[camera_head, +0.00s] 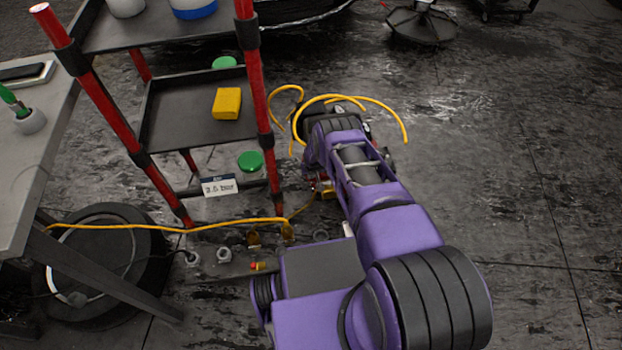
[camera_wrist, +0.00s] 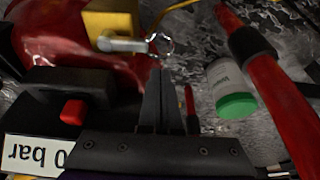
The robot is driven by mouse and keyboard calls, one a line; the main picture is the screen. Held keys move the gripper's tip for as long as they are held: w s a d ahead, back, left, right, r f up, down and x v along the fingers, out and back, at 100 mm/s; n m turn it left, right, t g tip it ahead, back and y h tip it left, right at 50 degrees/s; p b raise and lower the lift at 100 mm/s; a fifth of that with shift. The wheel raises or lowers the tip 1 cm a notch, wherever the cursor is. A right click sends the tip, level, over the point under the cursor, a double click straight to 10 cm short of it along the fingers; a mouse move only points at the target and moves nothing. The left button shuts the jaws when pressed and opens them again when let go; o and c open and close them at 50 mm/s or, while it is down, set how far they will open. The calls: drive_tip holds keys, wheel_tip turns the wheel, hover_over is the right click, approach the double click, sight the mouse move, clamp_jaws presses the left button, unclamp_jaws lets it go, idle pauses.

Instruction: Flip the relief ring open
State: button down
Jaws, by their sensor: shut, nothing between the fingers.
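The relief ring (camera_wrist: 171,43) is a small silver ring in the wrist view, at the upper middle. It sits beside a yellow block (camera_wrist: 108,20) with a grey metal pin (camera_wrist: 122,45) in front of it, above a red, rounded, shiny body (camera_wrist: 90,50). My gripper (camera_wrist: 160,72) is shut and empty. Its black fingertips point at the ring and appear just below it in the picture; I cannot tell whether they touch it. In the head view my arm hides the ring and my fingertips.
A red shelf post (camera_wrist: 265,90) and a green-lidded jar (camera_wrist: 232,90) stand right of my fingers. A black box with a red button (camera_wrist: 74,112) and a "0 bar" label (camera_wrist: 35,155) is at left. A yellow hose (camera_head: 150,227) crosses the floor. Open floor (camera_head: 480,170) lies right.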

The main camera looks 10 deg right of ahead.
drive_tip(key=shift+w+f, duration=0.25)
drive_tip(key=shift+f, duration=0.4)
